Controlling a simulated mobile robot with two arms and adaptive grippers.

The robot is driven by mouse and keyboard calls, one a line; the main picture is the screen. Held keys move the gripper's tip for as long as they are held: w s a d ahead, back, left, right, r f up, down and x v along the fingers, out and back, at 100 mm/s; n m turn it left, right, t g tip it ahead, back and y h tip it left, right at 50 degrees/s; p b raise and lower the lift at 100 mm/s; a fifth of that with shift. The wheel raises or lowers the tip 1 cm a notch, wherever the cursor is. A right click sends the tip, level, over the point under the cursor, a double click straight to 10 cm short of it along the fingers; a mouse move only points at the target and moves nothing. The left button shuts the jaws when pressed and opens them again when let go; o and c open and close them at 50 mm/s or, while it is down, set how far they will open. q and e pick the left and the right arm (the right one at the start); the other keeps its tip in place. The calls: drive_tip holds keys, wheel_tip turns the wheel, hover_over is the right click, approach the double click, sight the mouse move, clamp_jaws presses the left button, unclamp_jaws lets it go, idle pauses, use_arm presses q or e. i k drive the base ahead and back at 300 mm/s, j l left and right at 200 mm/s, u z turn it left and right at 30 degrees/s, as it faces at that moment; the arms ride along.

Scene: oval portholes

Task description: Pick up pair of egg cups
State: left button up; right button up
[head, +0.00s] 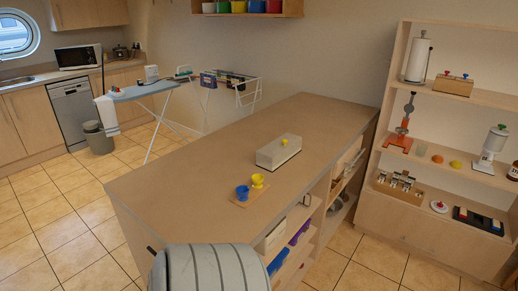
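A blue egg cup (242,193) and a yellow egg cup (258,181) stand upright side by side on a small flat wooden board (239,203). The board lies on the wooden island top (190,185), towards its right edge. The blue cup is nearer to me and left of the yellow one. Neither of my grippers shows in the head view. A part of my own body at the bottom hides the near end of the island.
A pale box with a yellow knob (279,151) stands behind the cups. Shelves under the island's right side hold several items. A filled shelf unit (440,105) stands right, an ironing board (143,91) back left. Most of the island top is bare.

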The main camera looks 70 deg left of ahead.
sight(245, 195)
drive_tip(key=i+j+u, duration=0.1)
drive_tip(key=i+u, duration=0.25)
drive_tip(key=u, duration=0.15)
drive_tip(key=i+u, duration=0.5)
drive_tip(key=i+l+u, duration=0.25)
drive_tip(key=u, duration=0.25)
